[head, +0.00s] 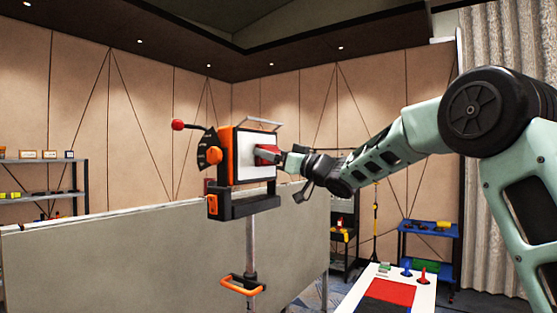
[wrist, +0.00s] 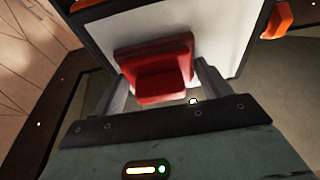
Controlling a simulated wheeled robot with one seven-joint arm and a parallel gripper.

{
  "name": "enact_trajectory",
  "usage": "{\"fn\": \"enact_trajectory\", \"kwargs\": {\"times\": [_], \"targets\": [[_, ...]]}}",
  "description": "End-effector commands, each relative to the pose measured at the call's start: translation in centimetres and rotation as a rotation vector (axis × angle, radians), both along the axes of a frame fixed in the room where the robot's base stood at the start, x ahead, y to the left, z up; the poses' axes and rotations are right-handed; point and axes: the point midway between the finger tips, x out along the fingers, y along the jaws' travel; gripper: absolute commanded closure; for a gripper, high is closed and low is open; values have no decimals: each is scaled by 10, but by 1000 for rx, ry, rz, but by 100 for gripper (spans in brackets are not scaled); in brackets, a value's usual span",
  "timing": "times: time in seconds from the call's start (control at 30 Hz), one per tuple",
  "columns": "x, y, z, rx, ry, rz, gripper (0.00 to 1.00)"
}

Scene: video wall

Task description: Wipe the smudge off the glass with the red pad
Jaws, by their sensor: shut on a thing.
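My gripper (wrist: 158,88) is shut on the red pad (wrist: 155,60), which sits between its two fingers. In the head view the pad (head: 267,150) is at the white pane (head: 258,172) of an orange and black framed unit on a stand. In the wrist view the pad's far face is against or very close to the white pane (wrist: 218,28); I cannot tell if it touches. No smudge shows on the visible part of the pane. The pad and fingers hide part of it.
A long grey panel (head: 130,260) stands below and left of the unit. A lever with a red knob (head: 178,125) juts out left. A white table (head: 425,297) with a red mat and small coloured items is at lower right. Shelves line the back.

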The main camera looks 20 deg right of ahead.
Motion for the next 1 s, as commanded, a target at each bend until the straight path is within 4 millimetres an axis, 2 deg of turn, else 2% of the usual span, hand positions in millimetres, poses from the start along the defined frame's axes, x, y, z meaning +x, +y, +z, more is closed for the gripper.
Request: {"fn": "enact_trajectory", "kwargs": {"times": [1.0], "targets": [[-34, 48, -1, 0, -1, 5, 42]]}}
